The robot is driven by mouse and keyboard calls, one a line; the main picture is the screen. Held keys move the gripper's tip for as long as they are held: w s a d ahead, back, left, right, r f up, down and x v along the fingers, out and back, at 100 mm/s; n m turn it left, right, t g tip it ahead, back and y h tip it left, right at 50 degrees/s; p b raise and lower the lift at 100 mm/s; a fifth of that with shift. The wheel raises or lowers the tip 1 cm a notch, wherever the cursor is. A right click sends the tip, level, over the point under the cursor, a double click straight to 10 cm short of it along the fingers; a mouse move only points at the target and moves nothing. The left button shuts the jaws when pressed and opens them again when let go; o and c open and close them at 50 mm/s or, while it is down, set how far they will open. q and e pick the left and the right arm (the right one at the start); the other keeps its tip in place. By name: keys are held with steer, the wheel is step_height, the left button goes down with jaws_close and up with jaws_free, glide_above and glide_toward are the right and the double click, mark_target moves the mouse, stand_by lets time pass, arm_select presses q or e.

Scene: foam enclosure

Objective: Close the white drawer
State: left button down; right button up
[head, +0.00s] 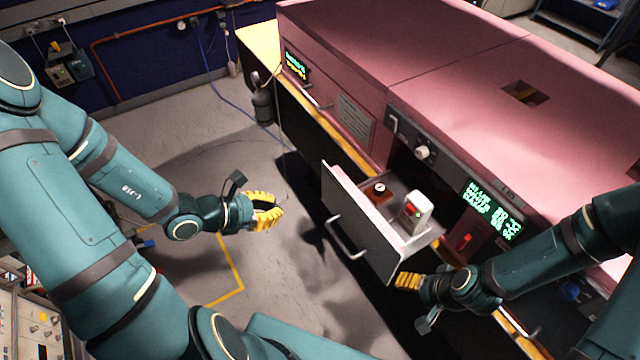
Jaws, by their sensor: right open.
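The white drawer (362,222) stands pulled out from the pink cabinet, in the middle of the head view. Its pale front panel carries a curved metal handle (345,241). Inside it are a small red-brown item (377,194) and a white device with a red face (418,212). My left gripper (270,208) is open and empty, left of the drawer front and apart from it. My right gripper (400,281) is open, close to the lower right end of the drawer front. I cannot tell whether it touches the panel.
The pink cabinet (450,70) fills the right, with green displays (492,212), a knob (423,152) and yellow edging below. A blue cable hangs by the back wall.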

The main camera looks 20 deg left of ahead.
arm_select(q)
steer(key=b, duration=0.9)
glide_toward(327, 194)
steer(key=x, duration=0.6)
steer(key=shift+s+f, duration=0.15)
steer(key=shift+f, duration=0.35)
steer(key=shift+w+d+r+b, duration=0.1)
steer(key=shift+w+d+b, duration=0.25)
steer(key=shift+w, duration=0.2)
